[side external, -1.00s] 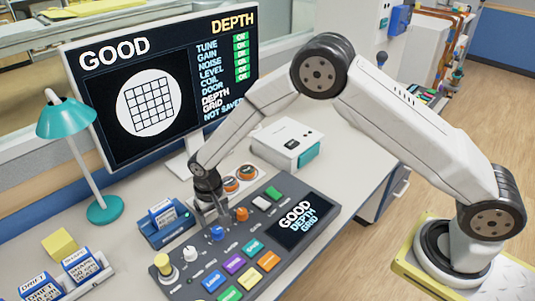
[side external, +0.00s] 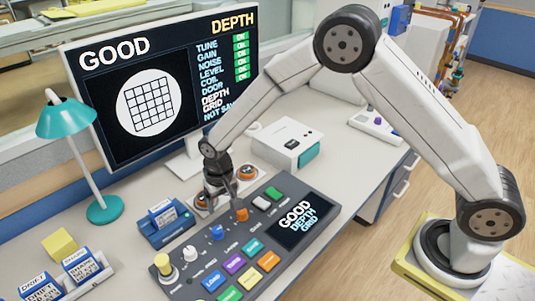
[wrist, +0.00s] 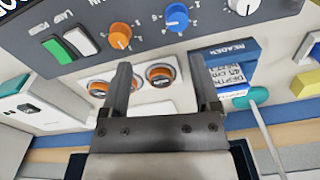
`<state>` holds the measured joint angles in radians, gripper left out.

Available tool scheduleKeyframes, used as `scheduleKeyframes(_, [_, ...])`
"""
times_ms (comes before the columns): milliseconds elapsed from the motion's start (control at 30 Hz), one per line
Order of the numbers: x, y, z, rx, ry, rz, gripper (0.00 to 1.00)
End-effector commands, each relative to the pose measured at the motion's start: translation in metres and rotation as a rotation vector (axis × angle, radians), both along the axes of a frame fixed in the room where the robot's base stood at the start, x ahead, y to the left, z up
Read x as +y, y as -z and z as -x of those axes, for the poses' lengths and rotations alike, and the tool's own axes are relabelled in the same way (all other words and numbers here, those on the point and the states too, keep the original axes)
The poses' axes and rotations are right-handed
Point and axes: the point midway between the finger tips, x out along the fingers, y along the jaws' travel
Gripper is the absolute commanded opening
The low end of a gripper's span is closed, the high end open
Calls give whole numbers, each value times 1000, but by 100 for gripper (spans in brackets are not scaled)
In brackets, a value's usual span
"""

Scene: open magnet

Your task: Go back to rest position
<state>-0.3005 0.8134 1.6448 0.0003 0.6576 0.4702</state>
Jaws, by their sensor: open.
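My gripper (side external: 222,194) hangs over the back edge of the grey control console (side external: 283,253), pointing down, with its fingers apart and nothing between them. In the wrist view both fingers (wrist: 160,68) show, spread, with a round orange-topped item (wrist: 160,75) visible between them. The console carries an orange knob (side external: 241,214), a blue knob (side external: 217,233) and several coloured buttons. Its small screen (side external: 300,220) reads GOOD DEPTH GRID. The gripper looks clear of the knobs, though its exact height is hard to tell.
A blue reader (side external: 180,232) holding a card (side external: 162,213) stands left of the gripper. The large monitor (side external: 150,105) is behind, the teal lamp (side external: 66,120) at left. A white box (side external: 288,143) stands to the right. A tray with cards (side external: 75,275) is at front left.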

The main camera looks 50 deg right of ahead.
Motion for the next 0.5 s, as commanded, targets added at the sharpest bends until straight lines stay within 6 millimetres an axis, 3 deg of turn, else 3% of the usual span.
scheduleKeyframes(267, [-46, -43, 32, -54, -39, -8, 80])
scheduleKeyframes(500, [-83, -71, 71, -99, -76, -6, 80])
